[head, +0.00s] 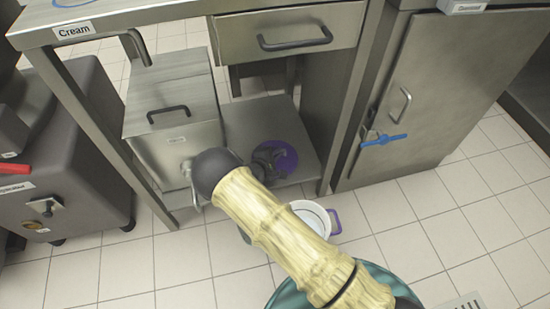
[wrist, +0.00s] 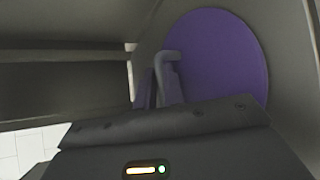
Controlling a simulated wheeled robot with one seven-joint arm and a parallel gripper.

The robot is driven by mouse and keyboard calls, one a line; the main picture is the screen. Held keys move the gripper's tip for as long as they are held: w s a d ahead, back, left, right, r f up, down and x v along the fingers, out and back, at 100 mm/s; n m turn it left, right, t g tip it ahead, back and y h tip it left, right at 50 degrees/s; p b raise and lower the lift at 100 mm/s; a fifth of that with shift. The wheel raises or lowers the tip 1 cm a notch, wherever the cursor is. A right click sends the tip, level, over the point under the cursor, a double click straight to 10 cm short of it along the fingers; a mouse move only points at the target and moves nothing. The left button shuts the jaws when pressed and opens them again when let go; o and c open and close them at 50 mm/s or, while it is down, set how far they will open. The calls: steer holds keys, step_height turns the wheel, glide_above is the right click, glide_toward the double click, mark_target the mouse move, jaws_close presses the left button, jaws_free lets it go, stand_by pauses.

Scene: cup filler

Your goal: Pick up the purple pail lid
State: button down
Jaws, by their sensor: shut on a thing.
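The purple pail lid (head: 288,156) is a flat round disc over the lower shelf under the counter in the head view. My gripper (head: 268,160) is at its left side and covers part of it. My gripper (wrist: 158,90) is shut on the lid's handle. Whether the lid touches the shelf, I cannot tell.
A white pail (head: 312,216) with purple handles stands on the tiled floor, partly behind my arm. A steel container (head: 172,105) stands left on the shelf (head: 240,118). A drawer (head: 290,30) is above. A cabinet (head: 415,100) with a blue latch stands right.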

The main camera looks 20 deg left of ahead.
steer(key=shift+r, duration=0.1)
step_height(320, 180, up, 10)
steer(key=p, duration=0.6)
